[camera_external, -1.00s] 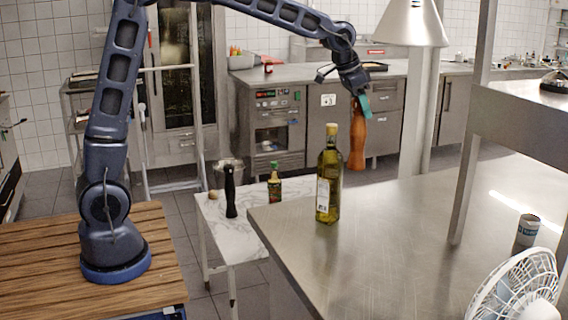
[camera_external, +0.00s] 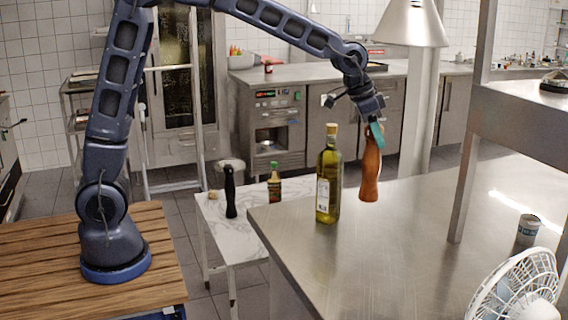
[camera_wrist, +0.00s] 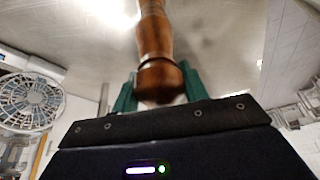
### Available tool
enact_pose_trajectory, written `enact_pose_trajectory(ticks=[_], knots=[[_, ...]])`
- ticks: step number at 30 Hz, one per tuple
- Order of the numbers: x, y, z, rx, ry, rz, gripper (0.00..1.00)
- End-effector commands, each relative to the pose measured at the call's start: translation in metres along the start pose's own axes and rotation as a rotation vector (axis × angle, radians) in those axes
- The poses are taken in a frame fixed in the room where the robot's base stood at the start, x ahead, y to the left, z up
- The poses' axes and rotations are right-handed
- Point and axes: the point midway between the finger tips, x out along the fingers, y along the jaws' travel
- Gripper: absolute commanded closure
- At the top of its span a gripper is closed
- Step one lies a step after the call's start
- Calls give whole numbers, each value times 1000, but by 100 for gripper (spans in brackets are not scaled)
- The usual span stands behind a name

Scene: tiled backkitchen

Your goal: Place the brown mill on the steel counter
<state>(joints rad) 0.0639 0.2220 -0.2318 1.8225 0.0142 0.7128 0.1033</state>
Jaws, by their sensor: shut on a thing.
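The brown mill (camera_external: 371,172) hangs upright from my gripper (camera_external: 376,132), whose green fingers are shut on its upper end. In the external view the mill is just right of the oil bottle, its lower end at or a little above the steel counter (camera_external: 400,240); I cannot tell if it touches. In the wrist view the mill (camera_wrist: 154,45) runs up from between the green fingers (camera_wrist: 158,92), with the shiny counter (camera_wrist: 95,40) behind it.
A tall oil bottle (camera_external: 328,180) stands on the counter close left of the mill. A can (camera_external: 527,231) and a white fan (camera_external: 515,292) are at the right. A shelf post (camera_external: 470,150) rises from the counter. The counter's middle is clear.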

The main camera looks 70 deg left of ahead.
Motion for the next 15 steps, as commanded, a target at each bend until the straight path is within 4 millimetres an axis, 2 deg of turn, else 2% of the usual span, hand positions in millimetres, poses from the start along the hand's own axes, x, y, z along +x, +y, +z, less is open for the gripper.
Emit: enact_pose_trajectory(ticks=[6,9,15], knots=[[41,0,17,-1,-2,1,100],[52,0,22,-1,0,1,100],[62,0,25,-1,1,0,100]])
